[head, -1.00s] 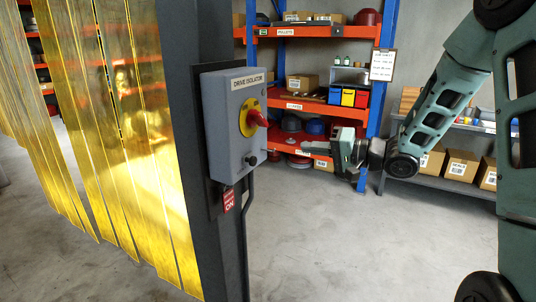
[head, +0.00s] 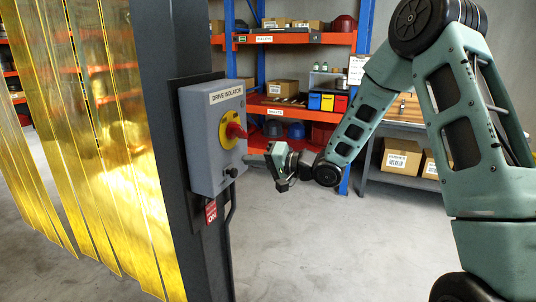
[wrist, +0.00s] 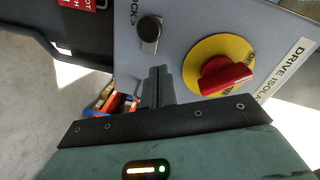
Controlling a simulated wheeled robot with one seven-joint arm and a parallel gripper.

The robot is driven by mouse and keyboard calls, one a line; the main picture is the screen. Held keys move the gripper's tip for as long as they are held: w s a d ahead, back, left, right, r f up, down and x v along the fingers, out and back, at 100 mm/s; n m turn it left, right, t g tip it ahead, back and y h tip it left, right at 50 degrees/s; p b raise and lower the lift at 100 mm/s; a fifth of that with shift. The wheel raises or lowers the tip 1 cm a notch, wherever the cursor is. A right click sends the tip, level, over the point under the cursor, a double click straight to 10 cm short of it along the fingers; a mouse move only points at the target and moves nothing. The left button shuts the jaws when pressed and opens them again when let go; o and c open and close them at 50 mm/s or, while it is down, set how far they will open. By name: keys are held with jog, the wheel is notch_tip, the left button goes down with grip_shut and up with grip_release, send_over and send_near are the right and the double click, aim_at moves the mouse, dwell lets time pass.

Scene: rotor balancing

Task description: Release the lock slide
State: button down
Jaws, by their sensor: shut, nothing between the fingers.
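The grey drive isolator box (head: 203,172) is mounted on a dark post, with a red rotary handle (head: 235,131) on a yellow disc. Below the handle is a small black knob (head: 232,172), which I take to be the lock slide. My gripper (head: 248,159) is at the box's right side, near the knob. In the wrist view its fingers (wrist: 158,72) are shut and empty, pointing toward the knob. Contact cannot be told.
A red tag (head: 211,211) hangs below the box, and a dark cable runs down the post. Yellow strip curtains (head: 110,150) hang on the left. Orange shelving (head: 290,110) with bins and boxes stands behind. The floor right of the post is clear.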

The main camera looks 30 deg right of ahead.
aim_at(222, 169)
jog(key=shift+s+a+f, duration=0.25)
jog(key=shift+a, duration=0.2)
jog(key=shift+s+a+f, duration=0.2)
jog(key=shift+a, duration=0.25)
jog(key=s+a, duration=0.2)
jog(key=a, duration=0.1)
jog(key=shift+s, duration=0.1)
jog(key=shift+d, duration=0.1)
jog(key=shift+r, duration=0.1)
